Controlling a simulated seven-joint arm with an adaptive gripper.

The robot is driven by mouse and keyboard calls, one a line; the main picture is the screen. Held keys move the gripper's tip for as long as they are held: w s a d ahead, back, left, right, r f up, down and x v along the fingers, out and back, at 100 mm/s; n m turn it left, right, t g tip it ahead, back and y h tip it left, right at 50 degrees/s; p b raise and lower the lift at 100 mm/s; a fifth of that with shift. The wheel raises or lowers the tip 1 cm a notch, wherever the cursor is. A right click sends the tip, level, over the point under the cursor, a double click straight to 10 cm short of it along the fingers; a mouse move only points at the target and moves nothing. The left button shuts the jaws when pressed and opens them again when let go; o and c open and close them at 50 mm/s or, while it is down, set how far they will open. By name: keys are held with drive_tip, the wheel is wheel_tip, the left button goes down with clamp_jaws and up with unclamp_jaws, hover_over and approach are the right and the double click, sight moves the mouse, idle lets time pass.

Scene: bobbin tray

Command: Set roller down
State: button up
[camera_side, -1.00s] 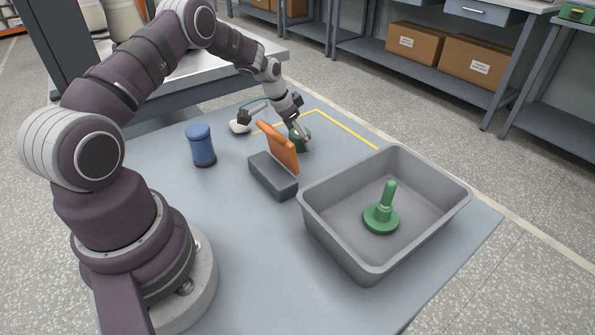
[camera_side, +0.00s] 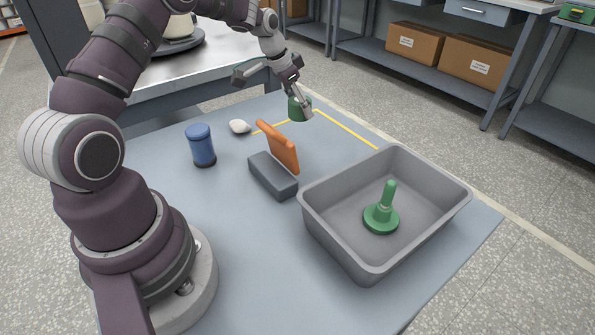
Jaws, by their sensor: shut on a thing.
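My gripper (camera_side: 303,104) is shut on a short green cylinder, the roller (camera_side: 296,110), at the far side of the table. The roller appears raised above the tabletop, close to the yellow line. The finger covers part of its right side, and its far side is hidden. The grey tray (camera_side: 335,252) stands open at the right front, well apart from the roller. A green piece with a round base and an upright peg (camera_side: 382,216) stands inside it.
An orange slab (camera_side: 279,148) stands tilted in a dark grey block (camera_side: 272,175) between gripper and tray. A blue cylinder (camera_side: 202,146) and a small white object (camera_side: 240,126) stand to the left. The front middle of the table (camera_side: 255,250) is clear.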

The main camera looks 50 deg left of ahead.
drive_tip(key=r, duration=0.7)
drive_tip(key=shift+d+r, duration=0.1)
drive_tip(key=shift+d, duration=0.15)
drive_tip(key=s+d+m+g+h, duration=0.15)
drive_tip(key=d+m, duration=0.55)
drive_tip(key=d, duration=0.7)
drive_tip(key=m+g+h, duration=0.3)
drive_tip(key=m+g, duration=0.1)
drive_tip(key=m, duration=0.9)
hover_over(313, 332)
drive_tip(key=a, duration=0.1)
drive_tip(key=shift+g+y, duration=0.25)
drive_tip(key=f, duration=1.5)
drive_tip(key=shift+w+a, duration=0.1)
drive_tip(key=shift+w, duration=0.1)
drive_tip(key=shift+f, duration=0.15)
drive_tip(key=o, duration=1.2)
